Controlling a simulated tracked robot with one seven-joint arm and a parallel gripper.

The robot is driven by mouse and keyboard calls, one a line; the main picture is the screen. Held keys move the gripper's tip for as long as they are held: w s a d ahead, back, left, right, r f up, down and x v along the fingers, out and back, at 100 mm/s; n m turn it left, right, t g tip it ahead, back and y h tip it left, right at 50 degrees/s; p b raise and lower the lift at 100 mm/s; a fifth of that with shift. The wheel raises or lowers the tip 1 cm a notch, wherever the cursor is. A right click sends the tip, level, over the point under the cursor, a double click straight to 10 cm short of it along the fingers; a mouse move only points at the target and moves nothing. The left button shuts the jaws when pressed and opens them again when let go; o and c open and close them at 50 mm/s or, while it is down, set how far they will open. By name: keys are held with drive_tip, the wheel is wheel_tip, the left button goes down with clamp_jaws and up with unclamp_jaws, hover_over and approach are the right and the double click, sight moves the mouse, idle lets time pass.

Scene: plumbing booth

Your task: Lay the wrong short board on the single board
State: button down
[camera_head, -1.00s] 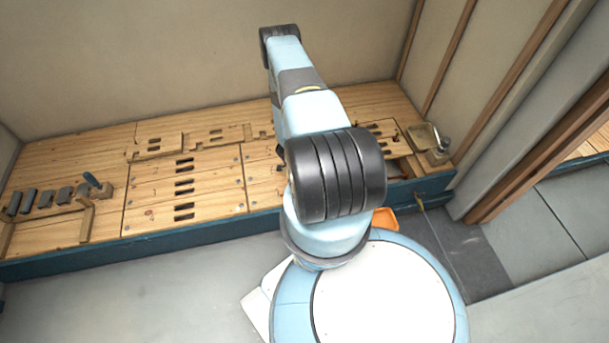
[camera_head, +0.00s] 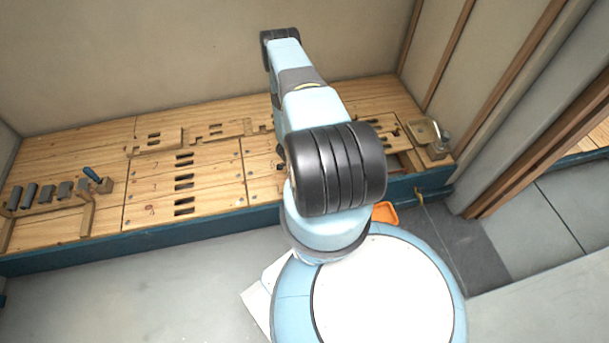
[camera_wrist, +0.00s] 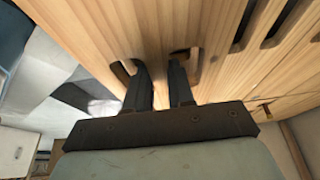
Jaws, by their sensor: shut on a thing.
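My gripper (camera_wrist: 160,85) shows in the wrist view with its two dark fingers in slots of a light wooden board (camera_wrist: 80,25). It is shut on the strip of wood between these slots. The fingertips are partly hidden by the wood. I cannot tell whether the board is clear of what lies under it. In the head view my arm hides the gripper and most of the board. Several slotted boards lie on the wooden bench, such as one in the middle (camera_head: 215,185). I cannot tell which is the single board.
A small wooden tray (camera_head: 422,132) is at the right end. An orange bin (camera_head: 385,213) is below the bench front. A wall closes the back.

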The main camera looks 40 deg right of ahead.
drive_tip(key=shift+f, duration=1.7)
idle(0.9)
drive_tip(key=c, duration=0.9)
unclamp_jaws()
drive_tip(key=v, duration=1.3)
drive_tip(key=shift+a+r, duration=0.15)
drive_tip(key=shift+r, duration=0.1)
